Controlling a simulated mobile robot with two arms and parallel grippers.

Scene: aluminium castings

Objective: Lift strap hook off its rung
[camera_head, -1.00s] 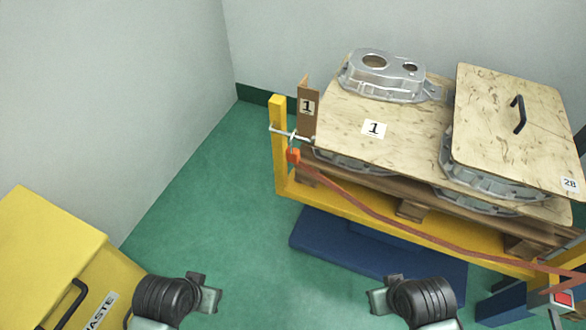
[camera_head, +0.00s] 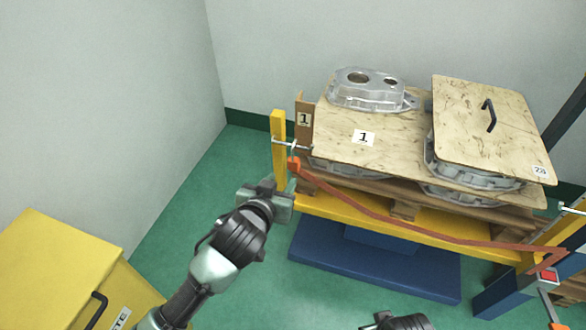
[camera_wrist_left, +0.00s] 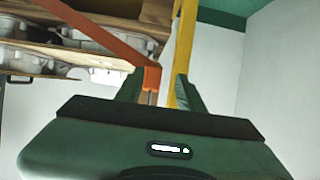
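The orange strap hook (camera_head: 294,163) hangs at the metal rung (camera_head: 290,146) on the left yellow post (camera_head: 279,150). A red-orange strap (camera_head: 400,228) runs from it to the right across the front of the stand. My left gripper (camera_head: 278,190) is just below and left of the hook, apart from it. In the left wrist view the fingers (camera_wrist_left: 158,84) are spread, with the orange hook end (camera_wrist_left: 152,78) showing between or beyond them; contact cannot be seen. My right gripper (camera_head: 384,319) is at the bottom edge, mostly cut off.
Aluminium castings (camera_head: 367,89) and plywood sheets (camera_head: 345,135) are stacked on a pallet in the yellow stand. A lidded board (camera_head: 475,130) with a black handle lies on top. A yellow waste bin (camera_head: 55,260) stands at lower left. Green floor is free between.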

